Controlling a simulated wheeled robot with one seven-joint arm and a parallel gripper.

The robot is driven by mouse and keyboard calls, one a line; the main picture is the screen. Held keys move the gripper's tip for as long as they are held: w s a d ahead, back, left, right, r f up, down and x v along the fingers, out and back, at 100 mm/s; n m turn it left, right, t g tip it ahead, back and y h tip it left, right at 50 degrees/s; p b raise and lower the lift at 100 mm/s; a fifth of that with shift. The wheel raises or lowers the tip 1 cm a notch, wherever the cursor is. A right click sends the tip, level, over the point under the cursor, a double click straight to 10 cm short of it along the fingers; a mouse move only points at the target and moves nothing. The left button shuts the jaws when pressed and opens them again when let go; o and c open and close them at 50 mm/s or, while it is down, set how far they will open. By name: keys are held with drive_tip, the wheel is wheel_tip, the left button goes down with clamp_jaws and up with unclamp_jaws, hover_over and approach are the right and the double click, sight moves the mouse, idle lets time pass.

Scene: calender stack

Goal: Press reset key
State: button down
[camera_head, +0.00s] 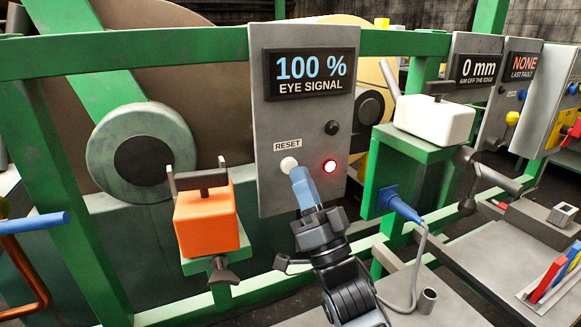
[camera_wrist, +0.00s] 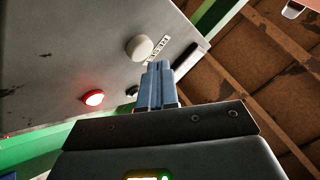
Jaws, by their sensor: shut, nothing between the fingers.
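The reset key (camera_head: 289,164) is a round white button under a RESET label on a grey panel (camera_head: 277,120). The panel's display reads 100 % EYE SIGNAL. A red lamp (camera_head: 329,166) is lit to the right of the key. My gripper (camera_head: 299,172) is shut and empty, its blue fingertips just below and right of the key in the head view. In the wrist view the fingertips (camera_wrist: 158,66) point toward the key (camera_wrist: 139,47) and appear slightly short of it. I cannot tell for certain whether they touch.
An orange box (camera_head: 207,220) on a green bracket stands left of the panel. A white box (camera_head: 434,118) on a green post is at the right, with a blue plug (camera_head: 398,205) and cable below. A dark knob (camera_head: 331,128) sits above the lamp.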

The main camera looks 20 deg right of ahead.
drive_tip(key=shift+w, duration=0.1)
drive_tip(key=shift+w, duration=0.35)
drive_tip(key=shift+w+b, duration=0.45)
drive_tip(key=shift+b, duration=0.1)
idle(0.7)
drive_tip(key=shift+s, duration=0.2)
drive_tip(key=shift+s+p, duration=0.3)
drive_tip(key=shift+s, duration=0.4)
drive_tip(key=shift+s, duration=0.1)
drive_tip(key=s+p, duration=0.1)
drive_tip(key=s, duration=0.3)
drive_tip(key=shift+s, duration=0.4)
idle(0.7)
